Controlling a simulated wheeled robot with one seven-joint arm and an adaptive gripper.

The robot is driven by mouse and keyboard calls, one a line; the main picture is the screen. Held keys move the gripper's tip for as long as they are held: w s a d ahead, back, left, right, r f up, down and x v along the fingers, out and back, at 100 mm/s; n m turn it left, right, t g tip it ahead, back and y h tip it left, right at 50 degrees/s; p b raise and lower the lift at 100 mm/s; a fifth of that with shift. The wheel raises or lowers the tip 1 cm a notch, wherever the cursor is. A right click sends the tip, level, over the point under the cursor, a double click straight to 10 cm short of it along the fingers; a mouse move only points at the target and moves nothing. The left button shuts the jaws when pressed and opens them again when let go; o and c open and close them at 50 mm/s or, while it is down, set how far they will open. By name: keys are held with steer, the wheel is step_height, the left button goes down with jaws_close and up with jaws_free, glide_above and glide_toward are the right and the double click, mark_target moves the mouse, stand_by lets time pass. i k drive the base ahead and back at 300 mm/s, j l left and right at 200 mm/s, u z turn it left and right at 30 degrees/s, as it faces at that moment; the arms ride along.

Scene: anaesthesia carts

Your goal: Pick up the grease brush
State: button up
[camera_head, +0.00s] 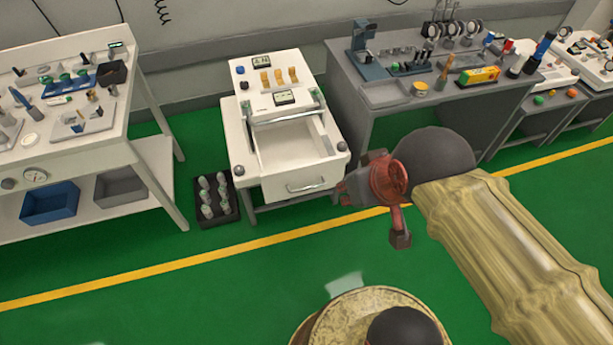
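A thin brown-handled tool (445,71) that looks like the grease brush leans upright on the grey workbench, just behind and right of a small yellow-rimmed pot (419,88). Its bristle end is too small to make out. My gripper (384,200) is over the green floor, in front of the grey workbench and right of the white cart. It is well apart from the brush, nearer to me. Nothing is visibly held in it, but its finger opening is unclear from this angle.
The white cart (246,162) has its front drawer (307,185) pulled open. A yellow box (478,76) lies right of the brush, and a blue-grey press (361,48) stands left of it. A dark crate (227,216) of bottles stands on the floor.

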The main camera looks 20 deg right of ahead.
mark_target(444, 74)
steer(key=l+z, duration=0.35)
steer(key=i+l+z, duration=0.1)
steer(key=l+z, duration=0.2)
steer(key=i+l+z, duration=0.1)
steer(key=l+z, duration=0.25)
